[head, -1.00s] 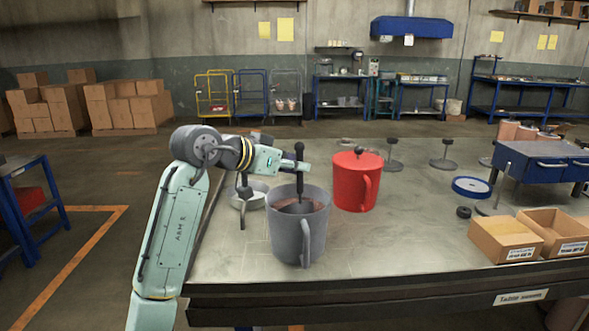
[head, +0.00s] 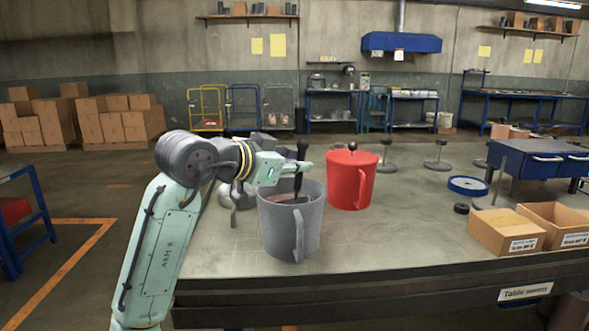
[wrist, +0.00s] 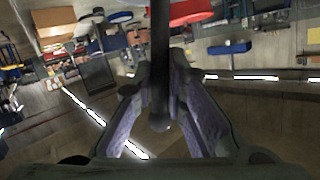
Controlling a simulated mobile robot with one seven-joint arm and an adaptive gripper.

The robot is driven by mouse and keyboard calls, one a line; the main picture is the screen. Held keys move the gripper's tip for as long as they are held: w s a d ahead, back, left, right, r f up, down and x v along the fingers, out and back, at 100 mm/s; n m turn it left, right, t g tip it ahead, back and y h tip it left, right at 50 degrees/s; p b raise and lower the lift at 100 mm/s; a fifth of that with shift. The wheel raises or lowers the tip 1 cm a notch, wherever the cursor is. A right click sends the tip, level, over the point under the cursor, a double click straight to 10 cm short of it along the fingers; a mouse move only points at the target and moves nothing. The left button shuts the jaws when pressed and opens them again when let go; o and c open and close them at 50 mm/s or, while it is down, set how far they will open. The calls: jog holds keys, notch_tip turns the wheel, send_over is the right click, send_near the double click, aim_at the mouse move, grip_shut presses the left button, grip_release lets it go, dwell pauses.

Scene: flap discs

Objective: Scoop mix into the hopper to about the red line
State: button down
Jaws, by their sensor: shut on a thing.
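My gripper (head: 300,166) is shut on the upright black handle of a scoop (head: 298,184). The handle also shows between the purple finger pads in the wrist view (wrist: 160,45). The scoop's lower end is hidden inside a large grey jug (head: 283,228), open at the top, with dark mix (head: 291,199) visible inside. A metal bowl-like vessel (head: 225,197) stands behind and left of the jug, partly hidden by my arm; I cannot tell if it is the hopper. No red line can be made out.
A red lidded jug (head: 350,182) stands right of the grey jug. Open cardboard boxes (head: 506,232), a blue ring (head: 467,185) and a blue drawer unit (head: 540,160) are on the right. The table's (head: 395,235) middle front is clear.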

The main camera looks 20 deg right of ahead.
jog(key=r, duration=0.1)
jog(key=r+p, duration=0.1)
jog(key=r, duration=0.1)
jog(key=shift+s+r+p, duration=0.15)
jog(key=shift+s+p, duration=0.15)
jog(key=s+r+m+t+h+b, duration=0.1)
jog(key=s+r+m+t, duration=0.1)
jog(key=s+r, duration=0.3)
jog(key=shift+s+r+m, duration=0.15)
jog(key=shift+r+m, duration=0.15)
jog(key=shift+m, duration=0.5)
jog(key=shift+d, duration=0.1)
jog(key=c, duration=2.2)
grip_release()
jog(key=shift+h, duration=0.3)
jog(key=shift+c, duration=0.2)
grip_shut()
